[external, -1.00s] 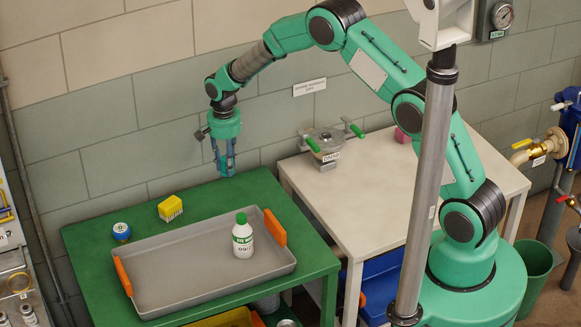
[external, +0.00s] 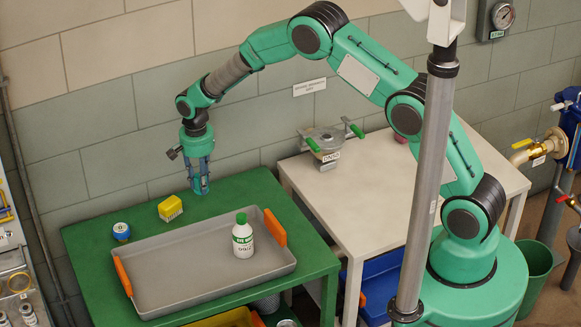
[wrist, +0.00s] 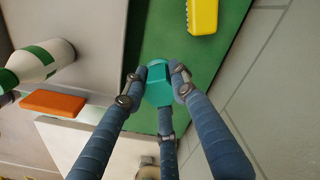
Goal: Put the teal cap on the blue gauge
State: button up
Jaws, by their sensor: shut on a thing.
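My gripper (external: 200,188) hangs fingers down above the back right part of the green table. In the wrist view its fingers are shut on the teal cap (wrist: 158,84), which sits between the fingertips. In the external view the cap is too small to make out clearly. The blue gauge (external: 121,231) stands on the green table at its left, just outside the grey tray. My gripper is to the right of the gauge and apart from it. The gauge does not show in the wrist view.
A yellow brush-like block (external: 170,207) sits between gauge and gripper. The grey tray (external: 180,287) with orange handles holds a white and green bottle (external: 243,237). The wall (external: 110,150) is close behind.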

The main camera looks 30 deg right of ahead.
jog(key=s+a+p, duration=0.1)
jog(key=s+a, duration=0.4)
jog(key=a, duration=0.3)
jog(key=s+a+p, duration=0.1)
jog(key=s+a, duration=0.5)
jog(key=a, duration=0.2)
jog(key=shift+a+n, duration=0.3)
jog(key=shift+n, duration=0.1)
jog(key=b, duration=0.1)
send_over(120, 228)
jog(key=shift+s+d+f, duration=0.15)
jog(key=shift+d+f, duration=0.1)
jog(key=shift+f, duration=0.5)
jog(key=shift+w+a+f, duration=0.1)
jog(key=shift+w+a, duration=0.1)
jog(key=shift+f+b, duration=0.45)
jog(key=shift+f, duration=1.2)
jog(key=shift+f, duration=0.2)
